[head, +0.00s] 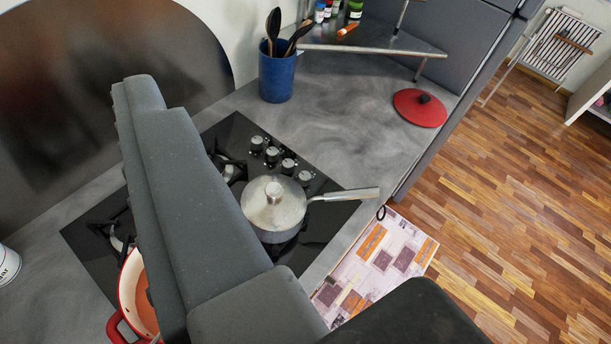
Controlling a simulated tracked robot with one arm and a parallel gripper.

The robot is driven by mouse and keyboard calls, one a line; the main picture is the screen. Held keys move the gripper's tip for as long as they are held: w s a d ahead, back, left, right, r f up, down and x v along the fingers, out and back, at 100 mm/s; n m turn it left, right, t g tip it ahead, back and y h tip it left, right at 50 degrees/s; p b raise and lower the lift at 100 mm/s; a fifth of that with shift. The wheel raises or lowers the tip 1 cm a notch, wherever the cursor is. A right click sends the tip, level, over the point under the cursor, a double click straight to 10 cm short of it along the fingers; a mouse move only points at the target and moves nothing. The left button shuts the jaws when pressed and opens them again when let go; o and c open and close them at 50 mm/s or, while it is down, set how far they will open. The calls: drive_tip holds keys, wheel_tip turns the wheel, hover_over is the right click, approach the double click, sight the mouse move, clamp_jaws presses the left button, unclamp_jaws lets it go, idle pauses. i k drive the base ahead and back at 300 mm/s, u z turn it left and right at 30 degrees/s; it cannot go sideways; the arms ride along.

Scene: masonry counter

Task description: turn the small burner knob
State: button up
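Several silver burner knobs sit in a row on the black gas hob (235,128), between the pot and the blue holder. The knob at one end of the row (257,144) is farthest from the pot, and the knob at the other end (305,178) is close to the pot's handle. I cannot tell which one serves the small burner. My gripper (138,90) reaches up over the left part of the hob, to the left of the knobs and apart from them in the picture. Its fingers cannot be made out clearly. It hides part of the hob and burners.
A lidded steel pot (273,212) stands on the hob, its handle pointing right. A red pot (132,292) is partly hidden at lower left. A blue utensil holder (277,74) and a red lid (420,108) rest on the grey counter (350,115). Wooden floor lies right.

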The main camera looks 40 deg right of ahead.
sight(304, 178)
drive_tip(key=u, duration=0.05)
drive_tip(key=k, duration=1.15)
drive_tip(key=z, duration=0.75)
drive_tip(key=i, duration=1.8)
drive_tip(key=u, duration=0.6)
